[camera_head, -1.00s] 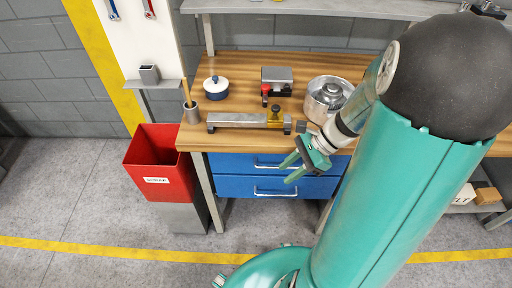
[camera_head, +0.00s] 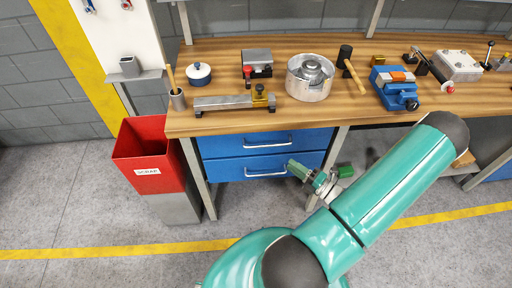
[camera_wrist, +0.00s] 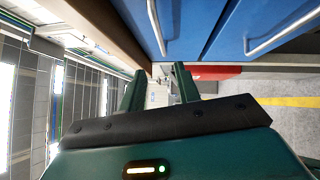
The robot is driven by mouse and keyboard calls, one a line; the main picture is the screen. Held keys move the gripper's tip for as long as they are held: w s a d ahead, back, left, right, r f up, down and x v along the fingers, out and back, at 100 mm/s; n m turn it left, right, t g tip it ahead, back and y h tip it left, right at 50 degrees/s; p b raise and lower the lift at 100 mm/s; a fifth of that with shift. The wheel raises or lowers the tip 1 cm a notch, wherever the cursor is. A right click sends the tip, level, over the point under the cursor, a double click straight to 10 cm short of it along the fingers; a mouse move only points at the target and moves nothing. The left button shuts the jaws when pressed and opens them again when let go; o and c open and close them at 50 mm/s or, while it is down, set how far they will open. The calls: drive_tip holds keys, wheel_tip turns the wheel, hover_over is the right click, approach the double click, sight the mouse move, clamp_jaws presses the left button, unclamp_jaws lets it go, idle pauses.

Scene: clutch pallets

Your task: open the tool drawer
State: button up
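Two blue drawers sit under the wooden bench, the upper drawer (camera_head: 225,144) above the lower drawer (camera_head: 222,169). Both look closed, and I see no label showing which is the tool drawer. The upper drawer has a silver handle (camera_head: 268,144), and the lower drawer has a silver handle (camera_head: 266,174). My gripper (camera_head: 321,172) is to the right of the lower handle in the head view. In the wrist view my gripper (camera_wrist: 160,80) is open and empty, its fingers apart. The upper handle (camera_wrist: 156,27) and lower handle (camera_wrist: 285,35) show beyond it, apparently untouched.
The bench top (camera_head: 220,123) holds a metal pot (camera_head: 308,80), a mallet (camera_head: 350,68), a blue vise (camera_head: 394,88) and a grey bar fixture (camera_head: 225,103). A red bin (camera_head: 145,158) stands left of the drawers. The floor before the drawers is clear.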

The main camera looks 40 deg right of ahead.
sight(265, 145)
drive_tip(key=shift+m+h, duration=0.3)
drive_tip(key=x, duration=1.3)
drive_tip(key=shift+w+d+f, duration=0.1)
drive_tip(key=shift+w, duration=0.15)
clamp_jaws()
